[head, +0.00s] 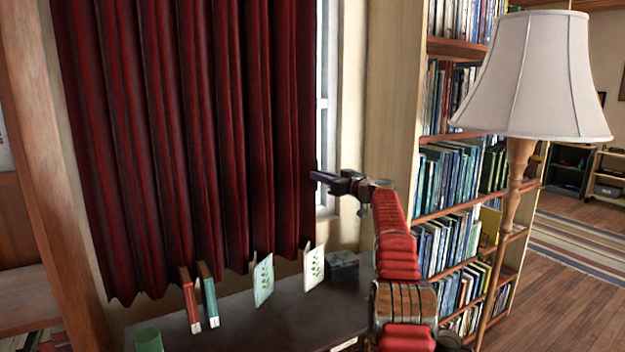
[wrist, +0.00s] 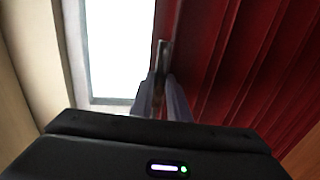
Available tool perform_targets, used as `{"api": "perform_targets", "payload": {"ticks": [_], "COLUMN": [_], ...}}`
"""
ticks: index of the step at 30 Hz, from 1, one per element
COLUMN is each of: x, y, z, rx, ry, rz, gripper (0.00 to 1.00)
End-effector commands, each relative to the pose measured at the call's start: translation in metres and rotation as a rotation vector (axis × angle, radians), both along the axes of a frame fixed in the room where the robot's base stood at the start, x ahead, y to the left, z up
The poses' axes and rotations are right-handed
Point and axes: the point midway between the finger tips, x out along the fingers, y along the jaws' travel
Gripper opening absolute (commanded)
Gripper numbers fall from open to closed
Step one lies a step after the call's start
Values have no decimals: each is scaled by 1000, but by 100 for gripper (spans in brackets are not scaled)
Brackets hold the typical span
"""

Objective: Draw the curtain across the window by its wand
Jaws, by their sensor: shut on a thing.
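The dark red curtain (head: 190,130) hangs in folds across most of the window. A narrow strip of the window (head: 324,75) shows at its right edge. My gripper (head: 320,178) is at that edge, reaching in from the right. In the wrist view my gripper (wrist: 162,100) is shut on the wand (wrist: 163,55), a thin grey rod along the edge of the curtain (wrist: 235,60). The bright window pane (wrist: 112,45) shows to the left of the wand there. In the head view the wand is not clearly visible.
Below the curtain, a dark cabinet top (head: 240,318) holds a red book (head: 189,300), a teal book (head: 208,297), two leaf-printed cards (head: 263,280), a dark box (head: 342,265) and a green cup (head: 147,340). A lamp (head: 535,75) and bookshelf (head: 450,165) stand to the right.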

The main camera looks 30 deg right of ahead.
Motion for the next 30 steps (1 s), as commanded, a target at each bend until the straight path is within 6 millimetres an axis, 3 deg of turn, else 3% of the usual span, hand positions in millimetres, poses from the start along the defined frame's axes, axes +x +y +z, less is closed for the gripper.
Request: {"api": "perform_targets", "payload": {"ticks": [14,15,22,30], "x": [0,0,0,0], "y": [-5,-5,-5,-4], "z": [-1,-1,-1,0], "rx": [1,1,0,0], "ry": [1,1,1,0], "rz": [-1,-1,-1,-1], "gripper": [0,17,33,34]}}
